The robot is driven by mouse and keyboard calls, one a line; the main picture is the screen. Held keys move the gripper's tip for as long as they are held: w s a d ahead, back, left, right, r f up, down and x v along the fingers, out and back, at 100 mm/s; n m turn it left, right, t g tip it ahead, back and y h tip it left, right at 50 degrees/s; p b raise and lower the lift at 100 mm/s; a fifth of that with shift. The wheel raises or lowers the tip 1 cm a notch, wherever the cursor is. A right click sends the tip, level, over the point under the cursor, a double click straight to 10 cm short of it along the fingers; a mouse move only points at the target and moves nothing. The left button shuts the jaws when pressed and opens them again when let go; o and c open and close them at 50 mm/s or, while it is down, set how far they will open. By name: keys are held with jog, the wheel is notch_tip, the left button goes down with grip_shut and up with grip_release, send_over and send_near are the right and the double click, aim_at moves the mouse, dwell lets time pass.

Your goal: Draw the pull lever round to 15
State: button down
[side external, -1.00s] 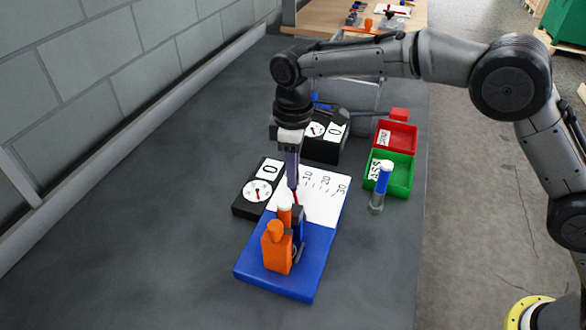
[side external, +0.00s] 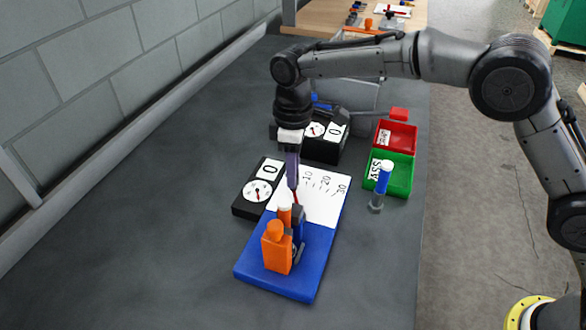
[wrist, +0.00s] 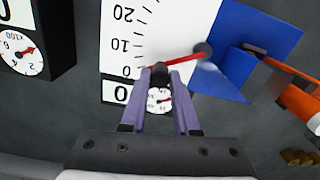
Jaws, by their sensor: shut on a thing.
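The pull lever is a red arm (wrist: 185,59) with a dark knob, running from a grey hub on the blue base (wrist: 235,25). Its red tip lies near the 0 mark of the white scale card (wrist: 120,50), which is printed 0, 10, 20 and on to 30 in the side view. My gripper (wrist: 160,75) is shut on the knob at the lever's end, beside the 0. In the side view my gripper (side external: 294,188) reaches down over the card, with the lever partly hidden behind the orange part (side external: 277,250).
A black box with a dial and a 0 plate (side external: 257,190) stands left of the card; another (side external: 325,135) stands behind. A red bin (side external: 397,135), a green bin (side external: 400,178) and a blue-topped tube (side external: 383,180) are to the right. The table front right is clear.

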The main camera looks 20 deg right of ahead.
dwell(0.6)
jog(key=d+m, duration=0.1)
jog(key=m, duration=0.2)
jog(key=shift+s+d, duration=0.35)
jog(key=shift+s, duration=0.05)
jog(key=shift+s+d+m, duration=0.25)
jog(key=shift+d+m, duration=0.05)
jog(key=shift+m, duration=0.4)
jog(key=shift+s+d+m, duration=0.2)
jog(key=shift+d+m, duration=0.1)
jog(key=shift+m, duration=0.4)
jog(key=c, duration=0.6)
grip_release()
jog(key=shift+c, duration=0.2)
jog(key=shift+r, duration=0.15)
notch_tip(320, 180, up, 14)
jog(key=shift+f, duration=0.2)
jog(key=shift+d, duration=0.1)
